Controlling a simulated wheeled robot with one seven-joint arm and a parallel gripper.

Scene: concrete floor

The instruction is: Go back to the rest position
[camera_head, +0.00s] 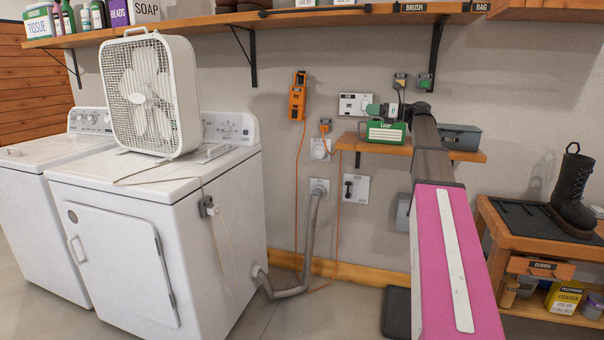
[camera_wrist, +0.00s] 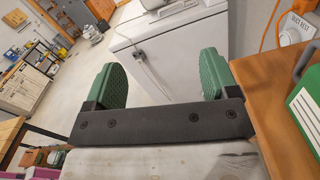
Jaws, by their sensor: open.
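My gripper (camera_head: 382,110) is at the far end of my outstretched arm, in front of the wall and just above a small wooden shelf (camera_head: 470,156). In the wrist view my gripper (camera_wrist: 163,82) shows its two green fingers spread wide apart, with nothing between them. A green box with a white label (camera_head: 385,132) stands on the small shelf, just below my gripper in the head view. My arm partly hides the shelf's middle.
A grey metal box (camera_head: 460,137) stands on the small shelf's right. An orange device (camera_head: 297,97) hangs on the wall. A bench with a black boot (camera_head: 573,192) is right. A long shelf (camera_head: 200,24) runs above.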

